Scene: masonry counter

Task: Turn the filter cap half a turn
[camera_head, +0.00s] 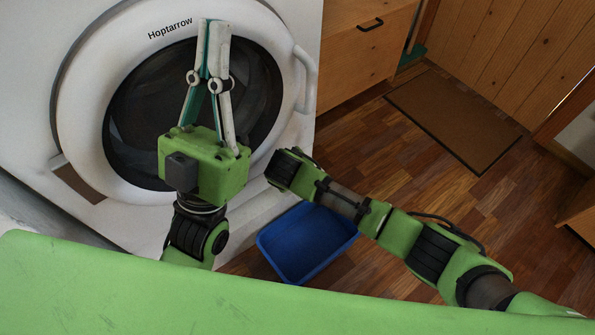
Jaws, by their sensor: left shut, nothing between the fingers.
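A white washing machine (295,20) marked "Hoptarrow" fills the upper left, with its round dark-glass door (90,150) closed. I cannot make out a filter cap; the lower front is partly hidden by my arms. A small brown rectangular patch (80,184) shows low on the left of the front; I cannot tell what it is. My left gripper (214,25) points up in front of the door, its pale fingers together and empty. My right arm comes in from the lower right, its wrist near the machine's lower right; its gripper does not show.
A blue tub (301,268) stands on the wooden floor below the machine, close under my right arm. A wooden cabinet (358,55) with a dark handle stands to the right. A brown mat (453,118) lies on open floor farther right.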

